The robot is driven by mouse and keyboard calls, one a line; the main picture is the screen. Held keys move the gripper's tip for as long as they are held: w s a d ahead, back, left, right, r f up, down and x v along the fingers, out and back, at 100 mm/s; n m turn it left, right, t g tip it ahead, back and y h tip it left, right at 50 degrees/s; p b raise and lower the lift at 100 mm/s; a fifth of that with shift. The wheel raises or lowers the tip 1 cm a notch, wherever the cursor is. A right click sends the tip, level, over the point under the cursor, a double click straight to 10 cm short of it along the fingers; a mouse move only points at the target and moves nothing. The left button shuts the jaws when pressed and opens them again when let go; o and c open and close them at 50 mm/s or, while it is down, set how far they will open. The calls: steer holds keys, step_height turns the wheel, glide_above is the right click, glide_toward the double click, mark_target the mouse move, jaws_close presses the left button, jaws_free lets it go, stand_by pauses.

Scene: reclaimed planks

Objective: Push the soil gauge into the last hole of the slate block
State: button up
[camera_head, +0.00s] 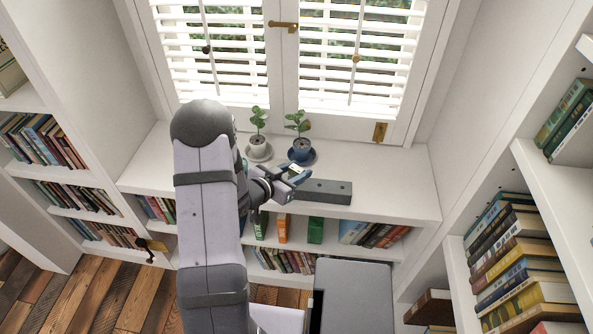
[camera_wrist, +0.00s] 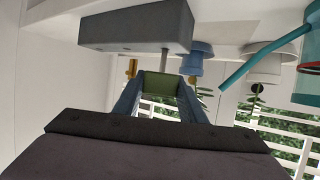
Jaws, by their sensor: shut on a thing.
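The grey slate block (camera_head: 328,191) lies on the white sill at the right of my gripper in the head view, and it fills the upper left of the wrist view (camera_wrist: 135,28). My gripper (camera_head: 298,177) is over the block's left part. In the wrist view my gripper (camera_wrist: 160,88) is shut on the soil gauge (camera_wrist: 160,83), a green head with a thin grey rod. The rod runs from the head to the block's edge in that view. Whether its tip is in a hole is hidden.
Behind my gripper stand a plant in a blue pot (camera_head: 301,154) and one in a white pot (camera_head: 258,150), both on saucers. A teal vessel with a spout (camera_wrist: 305,88) shows in the wrist view. The sill right of the block is clear.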

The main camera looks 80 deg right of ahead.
steer(key=o, duration=1.2)
steer(key=v, duration=0.7)
steer(key=shift+w+a+b, duration=0.1)
steer(key=shift+a+b, duration=0.05)
steer(key=shift+b, duration=0.2)
steer(key=shift+r, duration=0.15)
steer(key=shift+r+p, duration=4.2)
steer(key=shift+r, duration=0.2)
